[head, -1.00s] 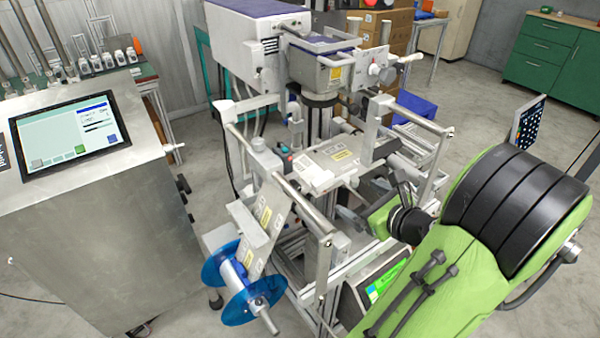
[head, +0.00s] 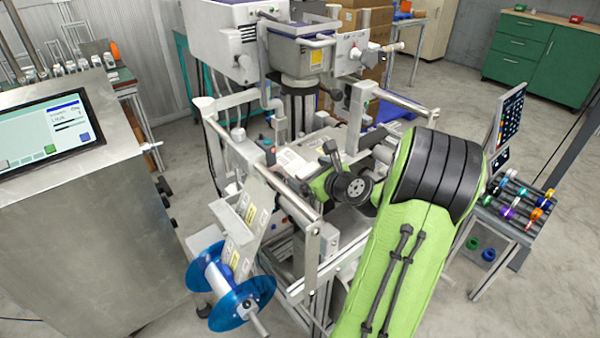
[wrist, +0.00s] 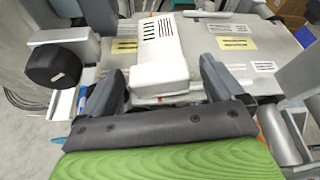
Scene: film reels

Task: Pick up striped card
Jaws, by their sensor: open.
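The striped card is most likely the white piece with black stripes (wrist: 158,40) in the wrist view, lying on the machine's flat top plate. My gripper (wrist: 163,70) is open, with one dark finger to the left of the white piece's near end and one to the right. No finger visibly grips it. In the head view my arm reaches over the machine and largely hides my gripper. A pale patch shows on the plate beside the arm, but its stripes cannot be made out there.
The label machine (head: 300,130) has rails and posts around the plate. A blue reel (head: 230,285) hangs at its front left. A console with a screen (head: 45,135) stands at the left. A rack of coloured spools (head: 515,205) is at the right. Yellow labels (wrist: 236,43) lie on the plate.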

